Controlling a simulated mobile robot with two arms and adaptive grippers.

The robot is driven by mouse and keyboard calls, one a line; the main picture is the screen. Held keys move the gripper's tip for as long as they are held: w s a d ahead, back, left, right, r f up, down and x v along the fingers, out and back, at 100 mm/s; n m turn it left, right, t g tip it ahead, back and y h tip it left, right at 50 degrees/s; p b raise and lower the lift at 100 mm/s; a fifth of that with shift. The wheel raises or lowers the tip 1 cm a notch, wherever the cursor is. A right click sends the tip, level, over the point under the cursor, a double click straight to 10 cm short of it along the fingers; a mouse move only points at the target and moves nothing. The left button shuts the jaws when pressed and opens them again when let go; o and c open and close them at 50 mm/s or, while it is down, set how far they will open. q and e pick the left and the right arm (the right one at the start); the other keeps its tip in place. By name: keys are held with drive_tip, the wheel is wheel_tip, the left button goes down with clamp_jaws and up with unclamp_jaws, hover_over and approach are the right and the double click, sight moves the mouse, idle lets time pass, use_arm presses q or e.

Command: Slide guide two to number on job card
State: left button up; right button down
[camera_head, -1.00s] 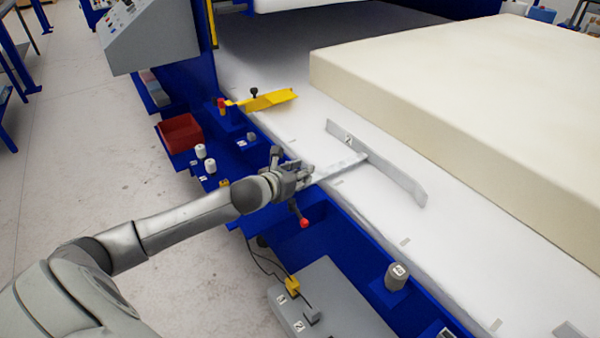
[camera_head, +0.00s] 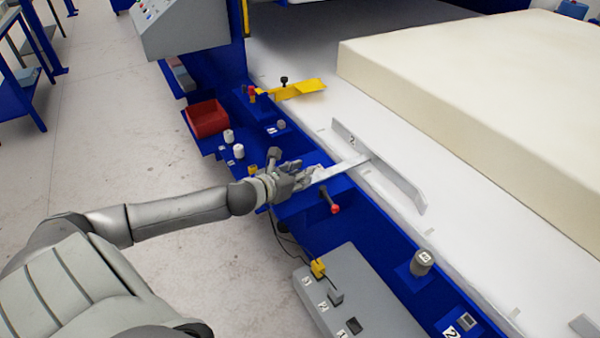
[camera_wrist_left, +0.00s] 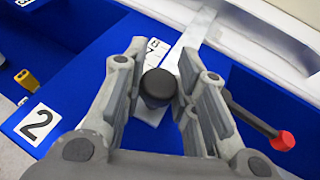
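Guide two (camera_head: 398,182) is a pale metal plate marked 2, lying on the white bed in the head view. Its flat bar (camera_head: 340,171) runs left over the blue rail to my left gripper (camera_head: 303,178). My right gripper is not in view. I cannot make out a job card with a readable number.
A large cream foam block (camera_head: 470,85) lies on the bed to the right of the guide. A red-tipped lever (camera_head: 334,207) sticks out just below the bar. A yellow guide (camera_head: 298,89), red bin (camera_head: 207,118) and grey control box (camera_head: 345,300) sit along the blue frame (camera_head: 385,262).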

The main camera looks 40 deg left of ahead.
use_arm(q)
drive_tip(key=o, duration=0.4)
drive_tip(key=shift+o, duration=0.2)
drive_tip(key=shift+v, duration=5.95)
